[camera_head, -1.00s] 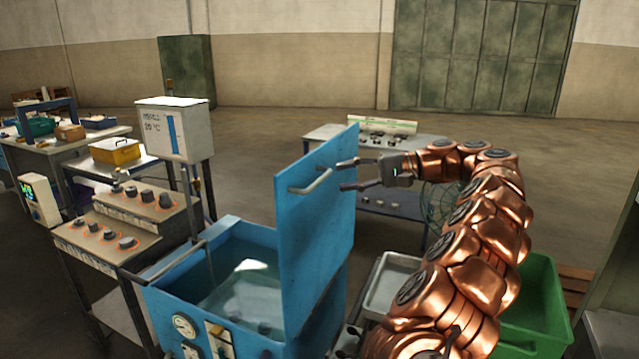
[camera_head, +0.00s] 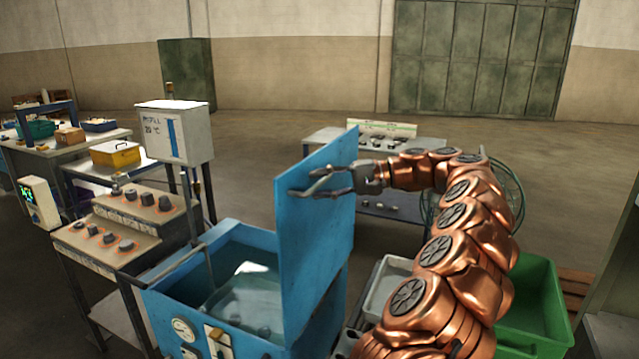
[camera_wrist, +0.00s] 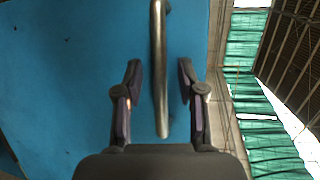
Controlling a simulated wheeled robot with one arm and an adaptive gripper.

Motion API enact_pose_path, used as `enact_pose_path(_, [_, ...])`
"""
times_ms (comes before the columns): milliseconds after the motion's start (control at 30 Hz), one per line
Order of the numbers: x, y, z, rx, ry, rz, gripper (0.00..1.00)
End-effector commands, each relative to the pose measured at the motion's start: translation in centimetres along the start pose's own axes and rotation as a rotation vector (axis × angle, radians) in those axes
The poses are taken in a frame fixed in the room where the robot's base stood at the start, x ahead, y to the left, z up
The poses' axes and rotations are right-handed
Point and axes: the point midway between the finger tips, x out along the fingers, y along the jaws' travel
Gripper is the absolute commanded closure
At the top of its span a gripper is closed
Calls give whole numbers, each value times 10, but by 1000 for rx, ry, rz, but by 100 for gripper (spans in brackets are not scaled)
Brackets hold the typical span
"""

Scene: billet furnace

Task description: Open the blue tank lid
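The blue tank lid (camera_head: 318,235) stands about upright on the right side of the blue tank (camera_head: 165,310), which holds clear liquid. Its metal bar handle (camera_wrist: 160,70) sticks out from the lid's face in the wrist view. My gripper (camera_head: 308,187) is in front of the lid's upper part, at the handle. In the wrist view my gripper (camera_wrist: 158,82) has its two fingers apart, one on each side of the handle, with gaps on both sides. In the head view the fingers overlap the handle, so its ends are hard to make out.
A grey-white tray (camera_head: 385,283) and a green bin (camera_head: 535,310) stand to the right of the tank. A control panel (camera_head: 120,225) and a white box (camera_head: 175,132) stand at the left. A table (camera_head: 400,210) is behind the lid. Open floor lies further back.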

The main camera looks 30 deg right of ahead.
Motion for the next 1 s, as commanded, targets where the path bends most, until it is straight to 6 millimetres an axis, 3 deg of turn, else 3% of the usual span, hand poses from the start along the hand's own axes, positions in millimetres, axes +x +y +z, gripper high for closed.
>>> enact_pose_path(467, [7,0,0,-1,1,1,62])
enact_pose_path(833, [6,0,0,-1,1,1,100])
enact_pose_path(1000, [7,0,0,-1,1,1,100])
